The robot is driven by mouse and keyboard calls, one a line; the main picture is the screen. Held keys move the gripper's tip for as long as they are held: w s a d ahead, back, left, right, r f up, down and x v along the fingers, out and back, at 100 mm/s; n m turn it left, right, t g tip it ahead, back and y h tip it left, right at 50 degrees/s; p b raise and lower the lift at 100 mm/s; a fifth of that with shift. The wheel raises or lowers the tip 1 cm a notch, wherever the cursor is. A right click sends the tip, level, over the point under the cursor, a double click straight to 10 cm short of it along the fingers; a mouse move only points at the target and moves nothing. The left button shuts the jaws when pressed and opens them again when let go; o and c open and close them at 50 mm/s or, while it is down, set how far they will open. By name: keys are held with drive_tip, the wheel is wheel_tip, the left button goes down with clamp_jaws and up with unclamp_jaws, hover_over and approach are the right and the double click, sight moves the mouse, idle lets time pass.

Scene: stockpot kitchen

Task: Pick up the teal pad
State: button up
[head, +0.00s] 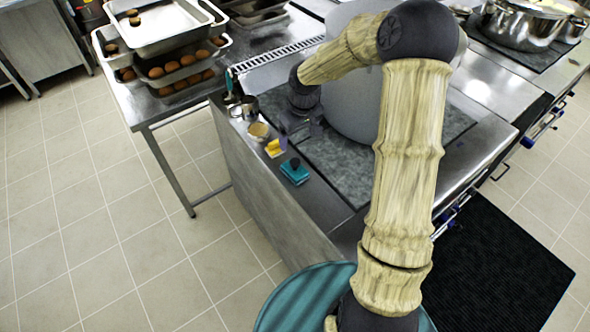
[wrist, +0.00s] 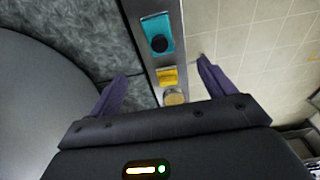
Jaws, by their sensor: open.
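The teal pad (head: 295,171) lies on the narrow metal ledge at the counter's left edge. A dark part shows on its side. In the wrist view the teal pad (wrist: 155,27) is at the top centre, with a dark round spot at its lower end. My gripper (head: 300,131) is above the ledge, on the far side of the pad.
A yellow sponge (head: 275,147), a small round bowl (head: 258,130) and a metal cup (head: 245,108) stand along the same ledge. The big stockpot (head: 350,100) is close on the right. Trays of brown buns (head: 185,72) are at the back left. Floor left of the counter is clear.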

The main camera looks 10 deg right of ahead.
sight(296, 162)
drive_tip(key=f, duration=0.3)
drive_tip(key=w+f+p, duration=0.1)
drive_tip(key=f, duration=0.6)
drive_tip(key=shift+w+a+f+p, duration=0.15)
drive_tip(key=shift+a+f+p, duration=0.1)
drive_tip(key=shift+f+p, duration=0.15)
drive_tip(key=shift+f, duration=0.15)
drive_tip(key=shift+a+f, duration=0.1)
drive_tip(key=shift+f, duration=0.15)
drive_tip(key=f, duration=0.1)
drive_tip(key=f+p, duration=0.2)
drive_tip(key=f, duration=0.1)
drive_tip(key=shift+w, duration=0.25)
drive_tip(key=shift+f, duration=0.25)
